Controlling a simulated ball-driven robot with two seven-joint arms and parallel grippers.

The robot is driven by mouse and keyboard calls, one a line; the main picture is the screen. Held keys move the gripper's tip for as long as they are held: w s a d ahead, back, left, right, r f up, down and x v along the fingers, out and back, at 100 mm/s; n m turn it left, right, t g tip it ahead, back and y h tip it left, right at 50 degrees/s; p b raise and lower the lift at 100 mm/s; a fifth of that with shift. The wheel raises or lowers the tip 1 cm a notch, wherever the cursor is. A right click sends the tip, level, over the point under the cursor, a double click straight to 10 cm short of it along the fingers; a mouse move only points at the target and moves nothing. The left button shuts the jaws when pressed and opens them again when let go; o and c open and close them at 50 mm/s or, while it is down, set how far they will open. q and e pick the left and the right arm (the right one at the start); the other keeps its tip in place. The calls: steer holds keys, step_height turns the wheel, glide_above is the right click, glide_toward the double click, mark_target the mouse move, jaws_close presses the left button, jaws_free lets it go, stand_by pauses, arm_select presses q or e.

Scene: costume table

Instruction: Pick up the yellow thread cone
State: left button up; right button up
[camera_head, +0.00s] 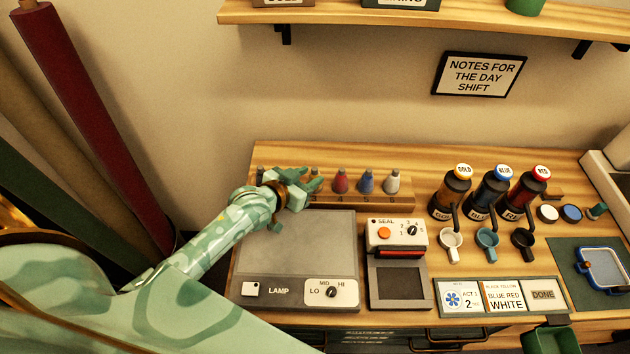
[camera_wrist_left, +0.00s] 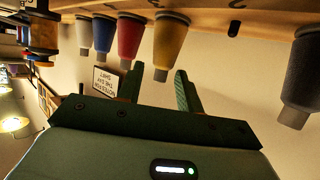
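The yellow thread cone (camera_wrist_left: 170,42) shows in the left wrist view, where the picture is turned over and the rack is at the top. It sits in the rack just beyond my fingertips. In the head view my left gripper (camera_head: 310,180) is over the rack's left part and mostly hides this cone. In the left wrist view my left gripper (camera_wrist_left: 158,88) is open and empty, its two fingers apart and pointing toward the cone. I cannot tell whether they touch it. My right gripper is not in view.
Red (camera_head: 341,181), blue (camera_head: 366,182) and white (camera_head: 392,181) cones stand in the rack (camera_head: 405,199) to the right. A dark cone (camera_wrist_left: 302,75) stands on the other side, past a gap. The lamp plate (camera_head: 295,245) and seal machine (camera_head: 398,235) lie in front.

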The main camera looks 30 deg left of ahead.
mark_target(312, 173)
arm_select(q)
steer(key=b+x, duration=0.1)
steer(key=x, duration=0.3)
steer(key=shift+w+a+f+b, duration=0.1)
steer(key=shift+w+f+b, duration=0.15)
steer(key=shift+w+b, duration=0.15)
steer(key=shift+w, duration=0.2)
steer(key=c, duration=0.7)
jaws_close()
steer(key=shift+r, duration=0.2)
